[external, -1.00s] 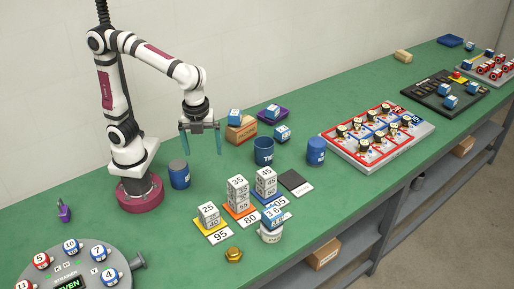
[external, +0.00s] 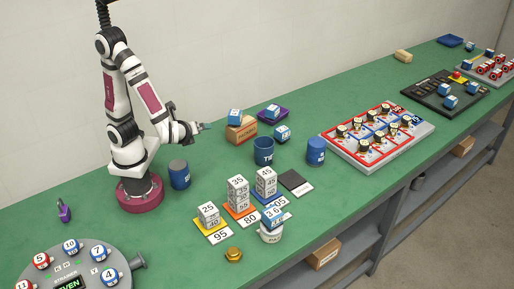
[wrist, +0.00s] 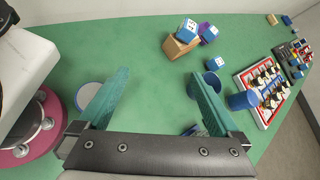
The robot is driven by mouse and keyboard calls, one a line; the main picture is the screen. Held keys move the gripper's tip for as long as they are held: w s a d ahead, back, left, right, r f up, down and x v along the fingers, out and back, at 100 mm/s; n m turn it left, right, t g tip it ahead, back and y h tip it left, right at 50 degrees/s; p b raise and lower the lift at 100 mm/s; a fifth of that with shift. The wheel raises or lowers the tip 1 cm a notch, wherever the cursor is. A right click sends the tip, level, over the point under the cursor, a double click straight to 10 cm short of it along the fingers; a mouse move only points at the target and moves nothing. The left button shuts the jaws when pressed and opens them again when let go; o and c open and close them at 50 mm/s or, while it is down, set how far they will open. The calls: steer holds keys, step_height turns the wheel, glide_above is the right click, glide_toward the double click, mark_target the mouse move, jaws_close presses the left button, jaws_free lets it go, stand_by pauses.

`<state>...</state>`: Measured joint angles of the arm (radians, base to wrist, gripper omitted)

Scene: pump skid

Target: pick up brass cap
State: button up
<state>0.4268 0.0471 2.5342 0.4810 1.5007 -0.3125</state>
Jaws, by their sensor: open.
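The brass cap (external: 233,254) is a small gold-coloured piece lying on the green bench near its front edge, in the external view. It stands below the number cards and left of the white container with a blue block. I cannot make it out in the wrist view. My gripper (external: 205,127) is well above and behind the cap, pointing right and held level above the bench. In the wrist view my gripper (wrist: 158,100) has its two teal fingers spread wide with only green bench between them. It is open and empty.
Stacks of numbered blocks (external: 238,195) stand just behind the cap. A white container (external: 270,236) is right of it, and a round dial panel (external: 70,268) is at left. Blue cups (external: 264,152) and a wooden box (external: 241,131) stand farther back. Bench around the cap's left is clear.

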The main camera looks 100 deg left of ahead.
steer(key=w+d+f+m+t+y, duration=0.2)
steer(key=w+d+m+t, duration=0.2)
steer(key=w+m+t, duration=0.25)
steer(key=m+t+h, duration=0.7)
steer(key=m+h, duration=0.7)
steer(key=m, duration=0.3)
glide_toward(228, 252)
steer(key=shift+w+a+f, duration=0.2)
steer(key=shift+w+f, duration=0.25)
steer(key=shift+w, duration=0.1)
steer(key=shift+w+a+f, duration=0.25)
steer(key=shift+w+f, duration=0.2)
steer(key=shift+w, duration=0.1)
steer(key=x, duration=0.7)
steer(key=shift+w+d+f, duration=0.1)
steer(key=shift+d+f, duration=0.05)
jaws_close()
